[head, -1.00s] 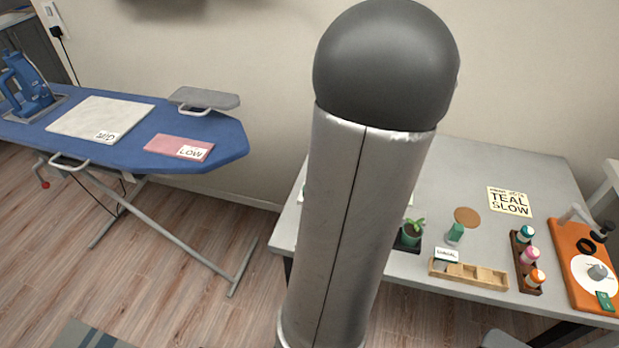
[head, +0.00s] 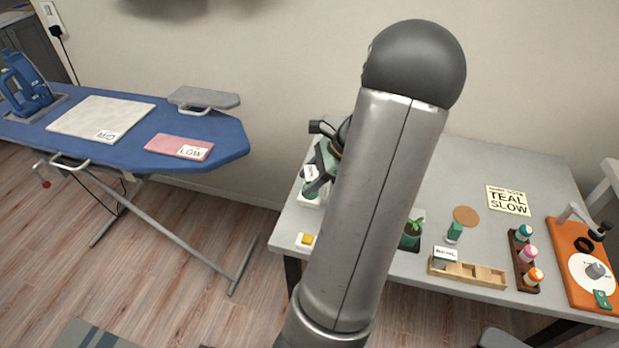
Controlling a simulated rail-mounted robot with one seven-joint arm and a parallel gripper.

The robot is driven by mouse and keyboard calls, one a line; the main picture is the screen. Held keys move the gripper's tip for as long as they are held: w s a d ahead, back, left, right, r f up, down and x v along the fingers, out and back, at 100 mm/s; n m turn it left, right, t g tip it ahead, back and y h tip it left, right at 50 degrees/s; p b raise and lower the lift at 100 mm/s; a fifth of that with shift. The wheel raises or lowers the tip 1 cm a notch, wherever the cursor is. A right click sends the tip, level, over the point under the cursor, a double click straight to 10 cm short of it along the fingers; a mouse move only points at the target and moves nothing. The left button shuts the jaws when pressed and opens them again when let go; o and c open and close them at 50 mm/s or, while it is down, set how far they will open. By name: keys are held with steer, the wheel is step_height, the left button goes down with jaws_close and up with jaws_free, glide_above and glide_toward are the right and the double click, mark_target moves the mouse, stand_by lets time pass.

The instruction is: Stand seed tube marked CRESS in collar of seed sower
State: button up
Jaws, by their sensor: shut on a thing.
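I cannot see a tube marked CRESS. A small green upright object (head: 455,232) stands on the desk right of my arm; no marking on it is readable.
A plant pot (head: 411,235), a wooden tray (head: 480,274), a dark rack (head: 524,262) of capped bottles and an orange board (head: 575,250) line the desk's front. A TEAL SLOW card (head: 508,201) lies behind. The ironing board (head: 200,135) is at left.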

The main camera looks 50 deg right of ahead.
steer(key=shift+f, duration=0.15)
steer(key=o, duration=1.1)
steer(key=v, duration=1.2)
steer(key=w+a+n+g+h, duration=0.1)
steer(key=w+a+n+g, duration=0.2)
steer(key=a, duration=0.5)
steer(key=w+a+n, duration=0.3)
steer(key=a+n, duration=0.3)
steer(key=a, duration=0.1)
steer(key=w+a+n+g+h, duration=0.1)
steer(key=w+a+n+g, duration=0.2)
steer(key=a, duration=0.5)
steer(key=s+a+f+n+h, duration=0.1)
steer(key=s+a+n, duration=0.1)
steer(key=a+n, duration=0.3)
steer(key=s+a+f+n+h, duration=0.1)
steer(key=s+a+n, duration=0.2)
steer(key=a+n, duration=0.2)
steer(key=s+a+f+n+h, duration=0.1)
steer(key=s+a+n, duration=0.1)
steer(key=a+n, duration=0.3)
steer(key=shift+s+a+n+t, duration=0.25)
steer(key=shift+a+n+t, duration=0.15)
steer(key=shift+a, duration=0.35)
